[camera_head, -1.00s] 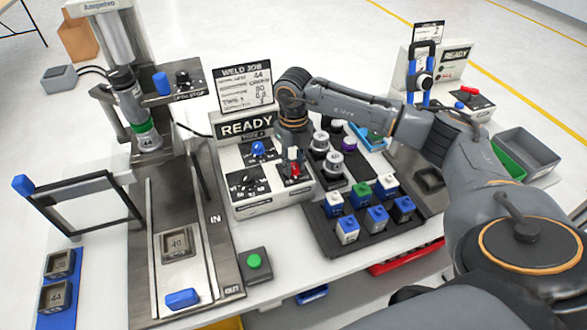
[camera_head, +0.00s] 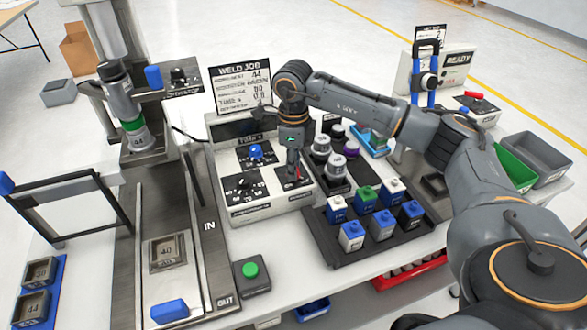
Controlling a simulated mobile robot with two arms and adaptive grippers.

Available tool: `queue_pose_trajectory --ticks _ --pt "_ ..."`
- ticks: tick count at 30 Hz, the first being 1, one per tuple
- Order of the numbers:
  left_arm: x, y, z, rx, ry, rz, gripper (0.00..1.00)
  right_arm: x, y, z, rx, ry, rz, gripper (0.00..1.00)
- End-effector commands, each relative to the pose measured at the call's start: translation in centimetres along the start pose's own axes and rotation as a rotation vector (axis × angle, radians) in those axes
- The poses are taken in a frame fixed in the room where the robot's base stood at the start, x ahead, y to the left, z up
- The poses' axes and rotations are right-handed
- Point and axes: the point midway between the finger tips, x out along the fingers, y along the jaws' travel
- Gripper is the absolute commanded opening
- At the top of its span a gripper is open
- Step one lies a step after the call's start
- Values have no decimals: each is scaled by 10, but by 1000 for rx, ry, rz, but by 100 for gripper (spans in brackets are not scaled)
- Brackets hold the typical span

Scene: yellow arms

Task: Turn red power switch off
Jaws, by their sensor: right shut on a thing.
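The red power switch (camera_head: 298,174) is at the right of the white weld control box (camera_head: 270,206). Only a sliver of red shows; my gripper hides most of it. My right gripper (camera_head: 294,174) comes down on the switch from above and is shut on it. The box's display (camera_head: 243,128) is dark and shows no READY text. A blue knob (camera_head: 256,151) and a black dial (camera_head: 244,184) sit on the same panel. My left gripper is not in view.
A black tray of colored blocks (camera_head: 340,257) stands right of the box, with several round pieces behind it. A green button box (camera_head: 252,273) is in front. The press with its rail stands left. A second READY unit (camera_head: 455,66) is at the back right.

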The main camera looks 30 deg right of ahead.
Motion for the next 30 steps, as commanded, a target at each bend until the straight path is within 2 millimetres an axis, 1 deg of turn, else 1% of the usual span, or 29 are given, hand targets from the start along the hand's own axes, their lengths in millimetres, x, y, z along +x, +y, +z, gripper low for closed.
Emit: queue_pose_trajectory --ticks 9,22,23,24,25,26,30 --pt "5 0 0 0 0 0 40 -2 -1 1 -78 -4 -4 0" --pt "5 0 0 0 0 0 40 -2 -1 1 -85 -4 -4 0" --pt "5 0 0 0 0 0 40 -2 -1 1 -85 -4 -4 30" --pt "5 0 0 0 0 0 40 -2 -1 1 -85 -4 -4 38" --pt "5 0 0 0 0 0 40 -2 -1 1 -85 -4 -3 44" --pt "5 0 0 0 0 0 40 -2 -1 1 -85 -4 -3 48" --pt "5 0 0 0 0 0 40 -1 -1 0 -85 -2 -2 48"
